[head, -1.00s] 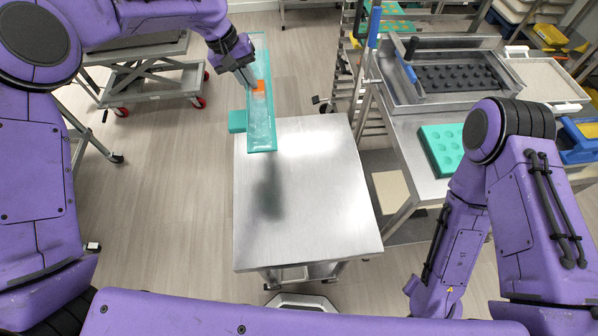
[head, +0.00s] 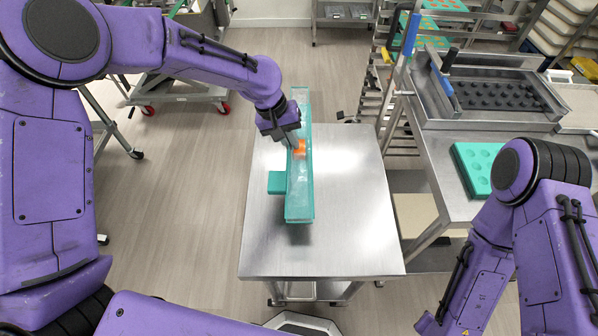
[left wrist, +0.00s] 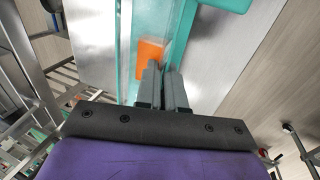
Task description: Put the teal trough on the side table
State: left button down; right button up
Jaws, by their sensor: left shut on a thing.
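The teal trough (head: 301,190) is a long, narrow, clear-walled channel with a teal block (head: 277,182) on its left side and an orange patch (head: 300,149). My left gripper (head: 292,142) is shut on the trough's left wall near the orange patch. The left wrist view shows the fingers (left wrist: 163,82) closed together at the wall, with the orange patch (left wrist: 150,52) beside them. The trough is over the steel side table (head: 350,220), its far end reaching past the far edge. Whether it touches the top is unclear. My right arm shows, but its gripper is out of frame.
A steel bench (head: 430,150) at the right holds a teal mold (head: 476,170) and a framed black mold tray (head: 500,95). A rack (head: 385,85) stands behind the side table. The side table's right and near parts are clear.

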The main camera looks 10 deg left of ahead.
aim_at(295, 166)
pick_arm(q)
jog(key=s+f, duration=0.1)
jog(key=s+d+f, duration=0.1)
jog(key=f, duration=0.1)
jog(key=s+d+f+p, duration=0.1)
jog(key=f, duration=0.1)
jog(key=shift+s+f, duration=0.25)
jog(key=shift+s, duration=0.1)
notch_tip(295, 166, down, 3)
jog(key=shift+s+d+r+p, duration=0.15)
jog(key=shift+r+p, duration=0.05)
jog(key=shift+p, duration=0.4)
jog(key=shift+f, duration=0.35)
jog(key=shift+f, duration=0.1)
jog(key=c, duration=1.2)
grip_release()
jog(key=shift+c, duration=0.2)
